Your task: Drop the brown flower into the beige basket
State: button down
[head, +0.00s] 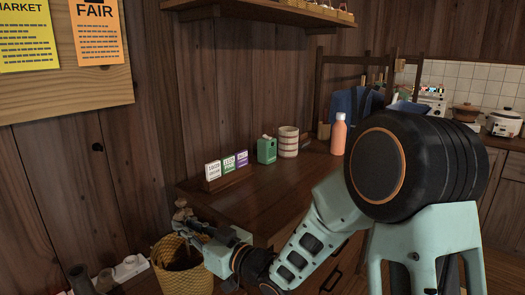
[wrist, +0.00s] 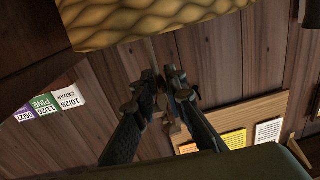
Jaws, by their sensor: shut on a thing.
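The beige basket (head: 180,268), a woven yellow-tan one, stands at the lower left of the head view, beside the wooden cabinet. Its woven side also fills the top of the wrist view (wrist: 150,18). My gripper (head: 192,226) is over the basket's rim in the head view, and its fingers (wrist: 163,78) are close together in the wrist view. A small brown thing, which looks like the brown flower (head: 181,207), shows at the fingertips above the basket's opening. Its shape is small and partly hidden by the fingers. The basket's inside is mostly hidden.
The wooden cabinet top (head: 270,190) holds small labelled cards (head: 227,163), a green box (head: 266,150), a ribbed cup (head: 288,142) and an orange bottle (head: 338,135). A white power strip (head: 130,268) and dark bottles (head: 82,280) are left of the basket.

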jog(key=c, duration=1.9)
grip_release()
jog(key=shift+d, duration=0.1)
jog(key=v, duration=0.7)
jog(key=shift+s+d, duration=0.1)
jog(key=shift+s, duration=0.05)
